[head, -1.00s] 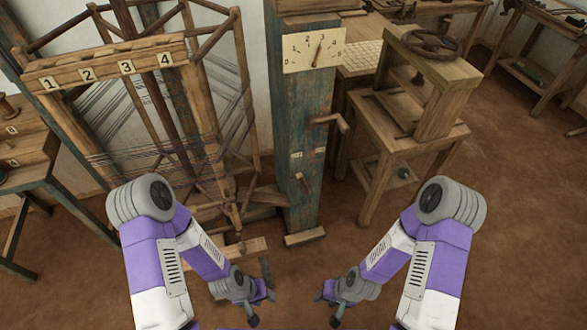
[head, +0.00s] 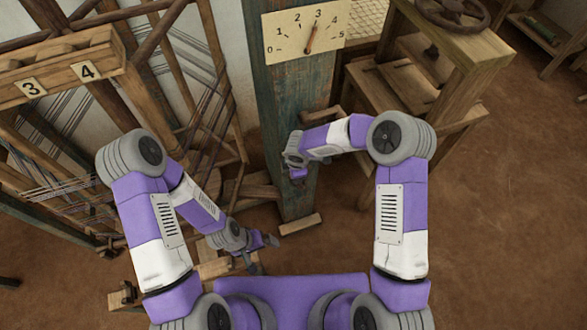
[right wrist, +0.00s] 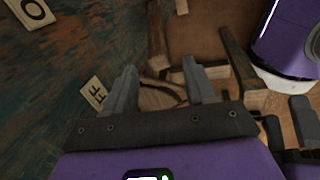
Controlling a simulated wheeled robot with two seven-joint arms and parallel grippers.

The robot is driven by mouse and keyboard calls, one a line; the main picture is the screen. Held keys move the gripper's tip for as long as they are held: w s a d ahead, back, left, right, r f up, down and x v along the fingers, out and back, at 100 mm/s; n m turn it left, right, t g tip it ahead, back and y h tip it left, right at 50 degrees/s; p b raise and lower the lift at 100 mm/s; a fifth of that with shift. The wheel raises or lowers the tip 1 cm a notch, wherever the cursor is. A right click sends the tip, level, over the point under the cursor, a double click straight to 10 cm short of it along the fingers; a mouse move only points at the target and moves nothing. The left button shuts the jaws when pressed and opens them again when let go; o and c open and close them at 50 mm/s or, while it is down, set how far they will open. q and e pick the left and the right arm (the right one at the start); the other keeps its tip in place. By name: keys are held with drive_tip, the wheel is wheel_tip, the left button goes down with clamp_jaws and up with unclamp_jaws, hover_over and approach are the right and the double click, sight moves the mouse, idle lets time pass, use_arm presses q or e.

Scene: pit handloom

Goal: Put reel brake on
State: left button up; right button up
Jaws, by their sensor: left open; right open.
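The blue-green post (head: 290,100) stands in the middle of the head view, with a number dial (head: 303,32) whose pointer is near 3. My right gripper (head: 295,163) is at the front of the post and hides the brake lever and labels there. In the right wrist view my right gripper (right wrist: 158,84) is open. A wooden peg (right wrist: 157,38), perhaps the brake lever, lies just beyond its fingers, apart from them. Two pale labels (right wrist: 30,11) (right wrist: 95,93) show on the post, partly cut off or hidden. My left gripper (head: 265,254) is open and empty, low beside the reel frame.
A wooden reel frame (head: 70,68) with numbered tags and threads stands left of the post. A wooden crank (head: 323,117) juts from the post just above my right gripper. A wooden press with a handwheel (head: 452,12) stands at right. The brown floor at right is clear.

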drive_tip(key=shift+w+f, duration=0.25)
drive_tip(key=shift+f, duration=0.15)
drive_tip(key=b+x, duration=0.1)
drive_tip(key=x, duration=0.5)
drive_tip(key=shift+f+b, duration=0.15)
drive_tip(key=shift+b, duration=0.25)
clamp_jaws()
